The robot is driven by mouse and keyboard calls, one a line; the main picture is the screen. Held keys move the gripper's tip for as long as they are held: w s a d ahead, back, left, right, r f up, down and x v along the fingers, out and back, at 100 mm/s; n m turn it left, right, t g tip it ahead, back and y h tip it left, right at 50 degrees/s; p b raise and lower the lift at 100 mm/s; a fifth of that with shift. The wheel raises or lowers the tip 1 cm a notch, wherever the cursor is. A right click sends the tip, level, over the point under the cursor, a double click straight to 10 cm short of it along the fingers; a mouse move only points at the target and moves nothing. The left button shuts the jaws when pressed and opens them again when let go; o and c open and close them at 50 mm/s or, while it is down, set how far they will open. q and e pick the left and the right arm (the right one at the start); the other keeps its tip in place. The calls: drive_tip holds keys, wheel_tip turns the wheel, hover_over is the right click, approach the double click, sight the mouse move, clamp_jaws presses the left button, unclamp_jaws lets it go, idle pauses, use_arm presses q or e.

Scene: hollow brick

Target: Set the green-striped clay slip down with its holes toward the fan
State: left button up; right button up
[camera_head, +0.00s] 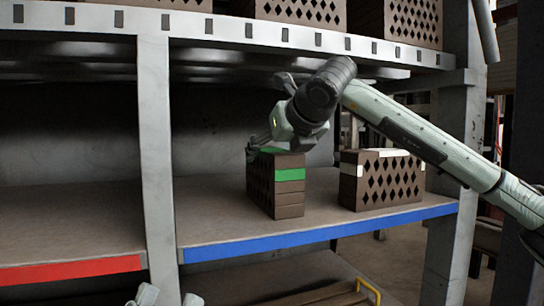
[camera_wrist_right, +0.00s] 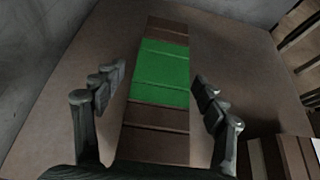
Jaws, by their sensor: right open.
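The green-striped clay slip (camera_head: 289,188) stands on the blue-edged shelf, a brown block with a green band around its upper part. Its diamond holes show on its left face, and its right face is grooved. My right gripper (camera_head: 262,144) comes in from the right and is at its top. In the right wrist view, the open fingers of that gripper (camera_wrist_right: 158,80) are on either side of the slip (camera_wrist_right: 160,115), with gaps visible. Pale parts at the bottom left of the head view look like my left gripper (camera_head: 168,298); its jaws cannot be made out. I see no fan.
A white-striped perforated brick (camera_head: 385,182) stands to the right on the same shelf (camera_head: 215,228). A steel upright (camera_head: 156,150) separates this bay from the empty red-edged bay (camera_head: 60,225). More perforated bricks (camera_head: 300,10) sit on the shelf above, whose underside is close over my arm.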

drive_tip(key=v, duration=1)
drive_tip(key=shift+s, duration=0.2)
